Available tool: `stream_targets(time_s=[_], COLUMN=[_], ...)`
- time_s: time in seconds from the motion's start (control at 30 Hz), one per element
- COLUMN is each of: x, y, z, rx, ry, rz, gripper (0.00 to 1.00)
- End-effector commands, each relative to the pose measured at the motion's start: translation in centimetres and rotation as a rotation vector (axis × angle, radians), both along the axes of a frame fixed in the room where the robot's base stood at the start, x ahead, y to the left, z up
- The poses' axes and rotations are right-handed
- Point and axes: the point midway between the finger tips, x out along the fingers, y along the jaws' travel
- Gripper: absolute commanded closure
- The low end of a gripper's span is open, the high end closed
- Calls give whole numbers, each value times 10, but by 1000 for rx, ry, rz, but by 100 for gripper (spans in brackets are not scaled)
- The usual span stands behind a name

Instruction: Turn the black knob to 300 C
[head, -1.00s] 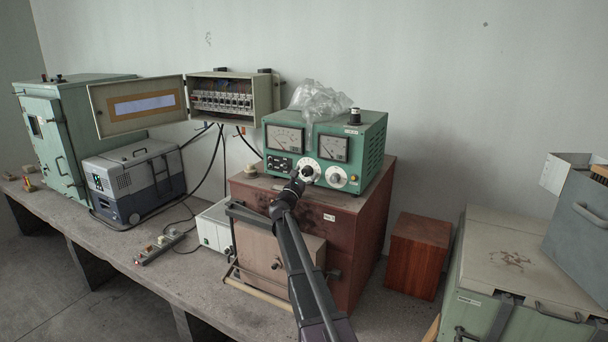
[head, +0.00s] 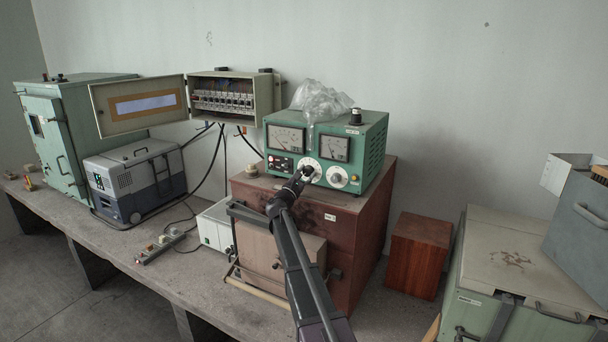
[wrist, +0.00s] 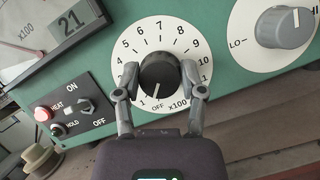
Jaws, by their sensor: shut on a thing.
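The black knob (wrist: 160,78) sits at the centre of a white dial (wrist: 127,44) on the green control box (head: 375,143). The knob's white line points down, toward OFF. My gripper (wrist: 161,74) is shut on the knob, one finger on its left side and one on its right. In the head view my gripper (head: 307,171) covers part of the dial and hides the knob.
A grey knob (wrist: 285,27) on a second dial is to the right. A red HEAT lamp (wrist: 42,114) and a switch (wrist: 85,106) are at lower left. A clear plastic bag (head: 318,100) lies on the control box, which stands on a brown cabinet (head: 372,215).

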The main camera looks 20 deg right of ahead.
Motion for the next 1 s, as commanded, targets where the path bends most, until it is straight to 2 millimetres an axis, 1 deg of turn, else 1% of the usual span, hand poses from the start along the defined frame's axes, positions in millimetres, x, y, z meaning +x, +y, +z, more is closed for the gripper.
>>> stream_targets(time_s=[0.03, 1.0], x=[3, 3], y=[-1, -1], z=[2, 3], rx=[20, 562], ry=[-29, -726], rz=[-2, 2], gripper=[95, 95])
